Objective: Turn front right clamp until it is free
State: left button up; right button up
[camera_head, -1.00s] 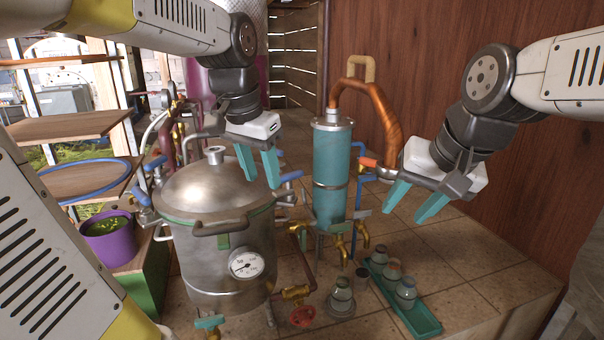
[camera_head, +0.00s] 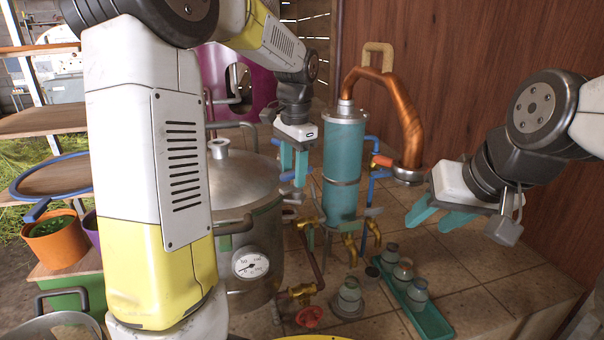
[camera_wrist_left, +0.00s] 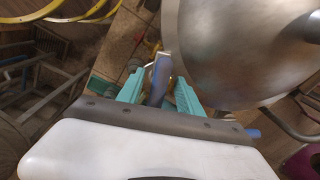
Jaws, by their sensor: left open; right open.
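The steel pot (camera_head: 262,235) with its domed lid (camera_head: 245,178) stands left of centre in the head view; my left arm hides its left side. My left gripper (camera_head: 293,178) is at the pot's right rim, fingers pointing down. In the left wrist view, the clamp's blue handle (camera_wrist_left: 160,75) lies between the open teal fingers of this gripper (camera_wrist_left: 159,84), with the lid (camera_wrist_left: 225,50) beside them. I cannot tell whether the fingers touch the handle. The clamp's lower part is hidden. My right gripper (camera_head: 440,213) is open and empty, right of the teal condenser.
The teal condenser (camera_head: 343,165) with its copper pipe (camera_head: 400,110) stands close to the right of my left gripper. A green tray (camera_head: 432,322) of jars and another jar (camera_head: 348,296) stand in front. A dial (camera_head: 250,264) is on the pot. Tiles at right are clear.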

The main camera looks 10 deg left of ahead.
pick_arm(q)
jog(key=shift+f, duration=0.55)
grip_shut()
jog(key=n, duration=0.4)
jog(key=shift+s+d+r+n, duration=0.1)
jog(key=shift+n, duration=0.2)
jog(key=shift+d+n+g, duration=0.15)
jog(key=shift+n+g, duration=0.15)
jog(key=shift+n, duration=1.5)
grip_release()
